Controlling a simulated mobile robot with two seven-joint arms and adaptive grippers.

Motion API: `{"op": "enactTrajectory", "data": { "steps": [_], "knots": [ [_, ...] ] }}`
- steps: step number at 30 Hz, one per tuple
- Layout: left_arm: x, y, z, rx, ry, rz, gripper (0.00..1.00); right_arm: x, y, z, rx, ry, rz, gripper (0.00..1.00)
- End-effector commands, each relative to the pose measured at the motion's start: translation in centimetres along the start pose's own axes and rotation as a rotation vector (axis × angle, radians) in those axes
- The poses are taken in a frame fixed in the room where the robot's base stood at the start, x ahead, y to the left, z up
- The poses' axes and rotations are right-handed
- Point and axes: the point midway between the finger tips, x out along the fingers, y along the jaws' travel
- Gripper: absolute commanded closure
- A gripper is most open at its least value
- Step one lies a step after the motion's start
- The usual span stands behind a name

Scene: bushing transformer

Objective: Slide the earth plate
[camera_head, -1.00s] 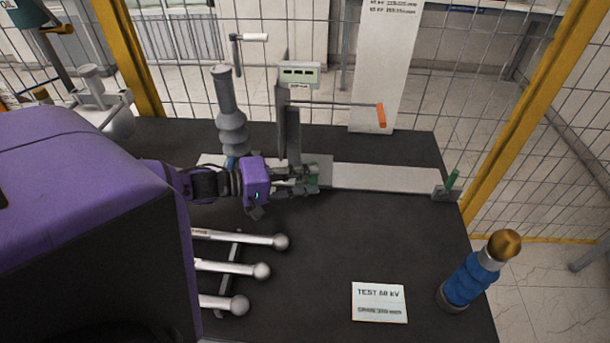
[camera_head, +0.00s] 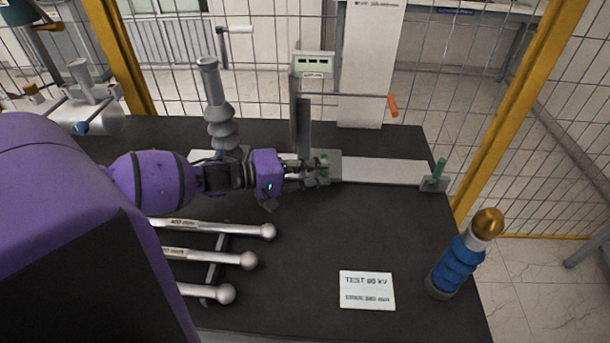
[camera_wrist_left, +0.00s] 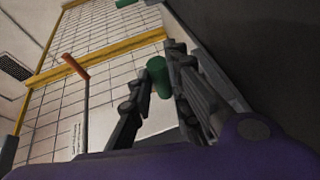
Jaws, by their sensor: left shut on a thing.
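The earth plate (camera_head: 303,125) stands upright on a grey carriage on a pale flat rail (camera_head: 385,171). A ribbed grey bushing (camera_head: 219,125) stands to its left, with a clear gap between them. My left gripper (camera_head: 318,172) is at the foot of the plate, shut on the small green handle (camera_head: 324,160) of the carriage. In the left wrist view, the green handle (camera_wrist_left: 158,76) sits between my two fingers (camera_wrist_left: 157,85). The fingers hide part of the carriage. My right gripper is not in view.
A green peg (camera_head: 439,169) stands at the rail's right end. A rod with an orange grip (camera_head: 392,105) sticks out right of the plate. Wire fencing stands behind.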

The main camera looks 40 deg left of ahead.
Motion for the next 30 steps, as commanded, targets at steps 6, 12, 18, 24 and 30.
{"op": "enactTrajectory", "data": {
  "steps": [6,12,18,24,30],
  "knots": [
    [1.4,1.0,1.2,0.001,-0.014,0.015,1.00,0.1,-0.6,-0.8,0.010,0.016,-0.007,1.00],
    [1.4,1.1,1.1,0.002,-0.014,0.016,1.00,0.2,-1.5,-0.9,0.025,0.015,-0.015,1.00],
    [1.4,1.1,1.1,0.003,-0.014,0.016,0.67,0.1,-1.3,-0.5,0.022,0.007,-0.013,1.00],
    [1.3,0.9,1.1,0.002,-0.013,0.013,0.67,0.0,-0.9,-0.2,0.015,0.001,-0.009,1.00],
    [0.3,0.7,1.1,0.001,-0.012,0.009,0.67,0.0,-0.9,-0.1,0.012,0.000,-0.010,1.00]
  ]
}}
